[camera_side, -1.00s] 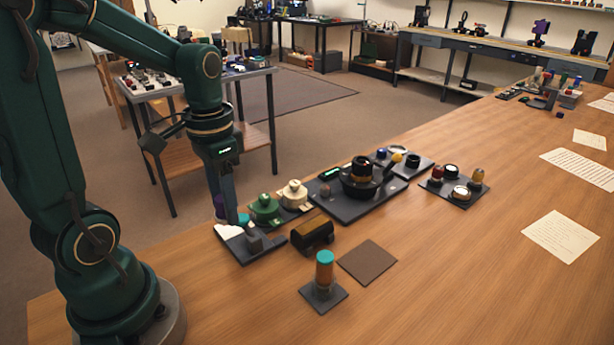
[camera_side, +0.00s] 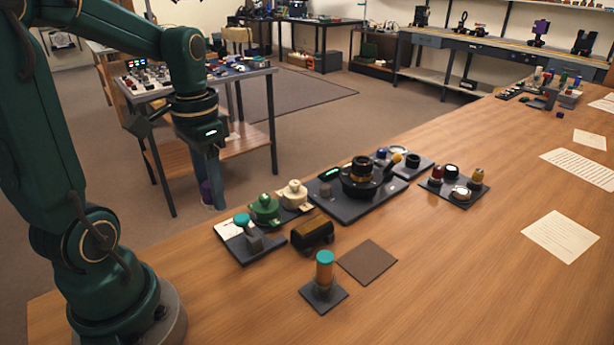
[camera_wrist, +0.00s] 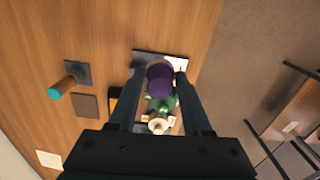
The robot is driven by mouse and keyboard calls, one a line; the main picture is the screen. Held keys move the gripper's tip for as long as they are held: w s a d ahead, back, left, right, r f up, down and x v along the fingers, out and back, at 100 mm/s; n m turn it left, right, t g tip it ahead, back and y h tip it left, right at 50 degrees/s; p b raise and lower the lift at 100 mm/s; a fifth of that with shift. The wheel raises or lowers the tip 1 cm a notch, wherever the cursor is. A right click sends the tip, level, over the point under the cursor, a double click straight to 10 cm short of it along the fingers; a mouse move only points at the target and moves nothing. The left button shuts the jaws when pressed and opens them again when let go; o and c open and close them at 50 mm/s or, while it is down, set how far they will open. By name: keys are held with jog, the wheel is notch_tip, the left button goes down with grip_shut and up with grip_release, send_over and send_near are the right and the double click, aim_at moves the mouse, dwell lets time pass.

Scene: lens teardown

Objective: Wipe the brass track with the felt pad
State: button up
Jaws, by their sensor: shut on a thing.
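My gripper (camera_side: 208,200) is above and beyond the table's far left edge in the side view. It is shut on a purple rounded piece (camera_wrist: 159,82), which shows between the fingers in the wrist view. This may be the felt pad; I see no felt face. In the side view the purple piece (camera_side: 206,192) is partly hidden by a finger. A black ringed lens body (camera_side: 362,172) stands on a dark tray (camera_side: 345,211) right of my gripper, apart from it. I cannot make out the brass track clearly.
Green (camera_side: 265,206) and cream (camera_side: 293,194) pieces, a dark brown block (camera_side: 312,233) and a teal-topped post (camera_side: 324,272) stand nearby. A brown mat (camera_side: 367,262) lies flat; the front table is clear.

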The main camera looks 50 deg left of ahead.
jog(key=w, duration=0.1)
jog(key=w+r, duration=0.1)
jog(key=w+n, duration=0.1)
jog(key=shift+w+r, duration=0.2)
jog(key=shift+r, duration=0.05)
jog(key=w+d, duration=0.3)
jog(key=w, duration=0.1)
jog(key=m, duration=0.2)
send_over(297, 234)
jog(key=shift+f, duration=3.5)
jog(key=shift+s+f, duration=0.1)
jog(key=shift+f, duration=0.65)
jog(key=shift+w+r, duration=0.3)
jog(key=shift+w, duration=0.2)
grip_shut()
jog(key=shift+w+f, duration=0.2)
jog(key=shift+w, duration=3)
jog(key=shift+s, duration=3.45)
jog(key=shift+s+r, duration=0.1)
jog(key=shift+s, duration=0.1)
notch_tip(297, 234, up, 8)
